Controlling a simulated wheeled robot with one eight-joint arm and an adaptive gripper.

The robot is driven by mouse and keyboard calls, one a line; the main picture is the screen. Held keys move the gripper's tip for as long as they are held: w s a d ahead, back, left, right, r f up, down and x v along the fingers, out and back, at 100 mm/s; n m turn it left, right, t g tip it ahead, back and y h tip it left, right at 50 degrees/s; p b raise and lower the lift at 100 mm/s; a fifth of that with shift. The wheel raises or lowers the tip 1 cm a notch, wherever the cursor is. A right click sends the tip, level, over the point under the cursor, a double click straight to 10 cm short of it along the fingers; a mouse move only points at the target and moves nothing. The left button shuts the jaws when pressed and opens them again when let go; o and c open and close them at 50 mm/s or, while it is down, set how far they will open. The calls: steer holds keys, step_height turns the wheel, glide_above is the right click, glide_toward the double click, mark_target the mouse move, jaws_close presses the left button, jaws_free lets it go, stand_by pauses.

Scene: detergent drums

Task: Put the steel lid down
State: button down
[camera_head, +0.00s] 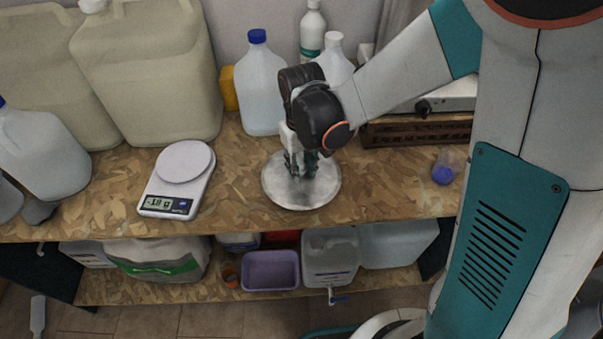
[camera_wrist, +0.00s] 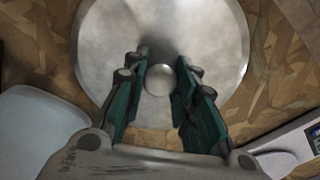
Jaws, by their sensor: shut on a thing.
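The steel lid (camera_head: 320,190) is a round, flat, shiny disc, seen over the wooden bench top in the head view. In the wrist view the lid (camera_wrist: 205,35) fills the upper middle, with its round knob (camera_wrist: 160,80) between my fingers. My gripper (camera_head: 301,170) points down at the lid's middle and is shut on the knob; its two green fingers (camera_wrist: 163,75) flank it in the wrist view. The lid looks level and close to the bench; I cannot tell whether it touches the wood.
A white scale (camera_head: 183,163) stands left of the lid on the bench (camera_head: 235,190). Big jerrycans (camera_head: 150,70) and a blue-capped bottle (camera_head: 260,85) stand behind. The front bench edge is near the lid.

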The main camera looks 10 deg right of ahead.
mark_target(302, 167)
steer(key=shift+f, duration=0.7)
steer(key=shift+f+b, duration=0.2)
steer(key=shift+b, duration=0.15)
steer(key=c, duration=1.3)
jaws_free()
steer(key=shift+r, duration=0.1)
step_height(302, 167, up, 12)
steer(key=p, duration=0.8)
steer(key=shift+r+p, duration=0.15)
steer(key=shift+p, duration=0.25)
